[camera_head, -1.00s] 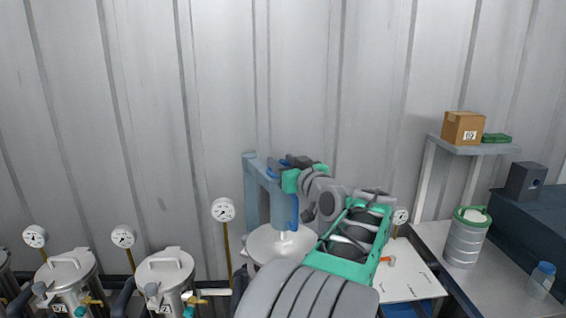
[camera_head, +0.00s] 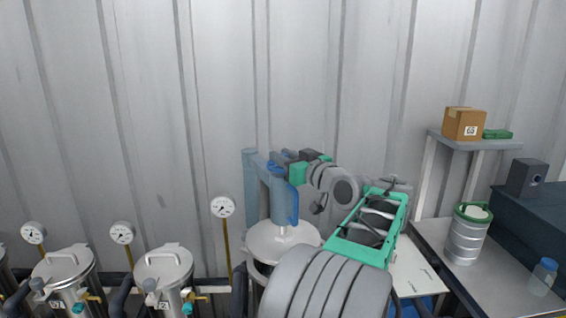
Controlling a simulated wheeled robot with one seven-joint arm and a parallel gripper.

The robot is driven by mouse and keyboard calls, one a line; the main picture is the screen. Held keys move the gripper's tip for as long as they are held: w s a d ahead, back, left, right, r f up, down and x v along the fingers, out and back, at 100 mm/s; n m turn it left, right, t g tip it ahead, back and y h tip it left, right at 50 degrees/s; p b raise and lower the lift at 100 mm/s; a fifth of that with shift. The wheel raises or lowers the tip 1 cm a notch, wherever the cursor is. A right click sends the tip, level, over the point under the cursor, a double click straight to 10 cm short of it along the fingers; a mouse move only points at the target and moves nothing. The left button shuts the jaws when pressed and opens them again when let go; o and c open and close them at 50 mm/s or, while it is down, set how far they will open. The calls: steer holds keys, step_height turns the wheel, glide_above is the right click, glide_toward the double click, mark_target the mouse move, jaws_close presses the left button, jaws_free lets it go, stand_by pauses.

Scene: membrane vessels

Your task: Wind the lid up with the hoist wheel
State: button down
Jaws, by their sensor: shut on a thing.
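The lid (camera_head: 268,243) is a pale round disc with a central stem, hanging under a blue hoist (camera_head: 280,197). A gap shows between the lid and the vessel rim below it. The blue hoist post (camera_head: 251,185) stands behind. My gripper (camera_head: 284,160) is at the top of the hoist, shut on a blue part there, which appears to be the hoist wheel. The wheel is mostly hidden by my gripper. My grey and green arm reaches up from the lower right and covers part of the vessel.
Two closed vessels (camera_head: 166,268) (camera_head: 66,272) with gauges stand at left. At right, a bench (camera_head: 425,240) holds a metal canister (camera_head: 467,235) and a bottle (camera_head: 542,276). A shelf (camera_head: 480,144) carries a cardboard box (camera_head: 464,124). A corrugated wall (camera_head: 330,80) closes the back.

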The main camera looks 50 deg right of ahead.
steer(key=shift+n+y, duration=0.3)
steer(key=shift+y, duration=0.1)
steer(key=c, duration=1.1)
jaws_free()
steer(key=shift+c, duration=0.2)
steer(key=b+v, duration=0.1)
steer(key=v, duration=0.6)
steer(key=shift+s+b, duration=0.4)
steer(key=shift+s+a+f, duration=0.1)
steer(key=shift+f, duration=0.05)
